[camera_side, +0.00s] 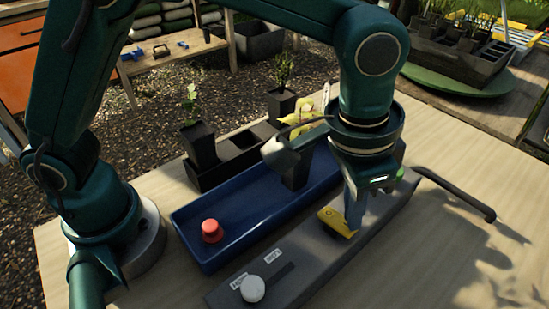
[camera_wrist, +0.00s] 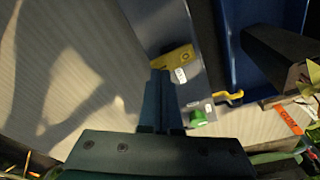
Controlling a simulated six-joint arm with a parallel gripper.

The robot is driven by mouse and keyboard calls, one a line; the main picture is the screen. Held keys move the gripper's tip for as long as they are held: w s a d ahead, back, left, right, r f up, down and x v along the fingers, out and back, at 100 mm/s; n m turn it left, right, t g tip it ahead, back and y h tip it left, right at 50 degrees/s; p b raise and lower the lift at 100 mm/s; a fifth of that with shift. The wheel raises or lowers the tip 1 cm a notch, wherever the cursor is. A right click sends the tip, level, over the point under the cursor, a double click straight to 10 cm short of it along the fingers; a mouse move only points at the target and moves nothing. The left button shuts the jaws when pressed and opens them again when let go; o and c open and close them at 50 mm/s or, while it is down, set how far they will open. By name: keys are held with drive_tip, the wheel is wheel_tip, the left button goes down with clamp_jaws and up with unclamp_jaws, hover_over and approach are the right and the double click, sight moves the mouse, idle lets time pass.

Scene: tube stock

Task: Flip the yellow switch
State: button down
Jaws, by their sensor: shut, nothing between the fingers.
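The yellow switch (camera_side: 338,221) sits on the grey panel (camera_side: 305,253) and looks tilted, its left end higher in the side view. It also shows in the wrist view (camera_wrist: 175,58), just beyond my fingertips, with a small white label beside it. My gripper (camera_side: 354,226) points down at the panel, its fingers together and empty. The fingertips are right at the switch's right part in the side view and at its near edge in the wrist view (camera_wrist: 160,76). They partly cover it; I cannot tell whether they touch it.
The panel also carries a white knob (camera_side: 252,289) and a green button (camera_wrist: 200,116). A blue tray (camera_side: 228,262) beside it holds a red object (camera_side: 211,230) and a dark pot (camera_side: 294,172). A black curved bar (camera_side: 462,197) lies at the right.

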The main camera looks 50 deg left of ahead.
sight(343, 214)
drive_tip(key=shift+f, duration=0.55)
drive_tip(key=shift+r, duration=3.55)
drive_tip(key=s+a+r+n+t, duration=0.1)
drive_tip(key=a+r+n, duration=0.1)
drive_tip(key=a+r, duration=0.35)
drive_tip(key=a+r+n+t, duration=0.2)
drive_tip(key=a, duration=0.6)
drive_tip(key=s+a+f+n+t, duration=0.1)
drive_tip(key=s+a+f+n, duration=0.1)
drive_tip(key=s+a+f, duration=0.5)
drive_tip(key=shift+s+a+f+y, duration=0.15)
drive_tip(key=shift+s+f+y, duration=0.3)
drive_tip(key=shift+s, duration=0.6)
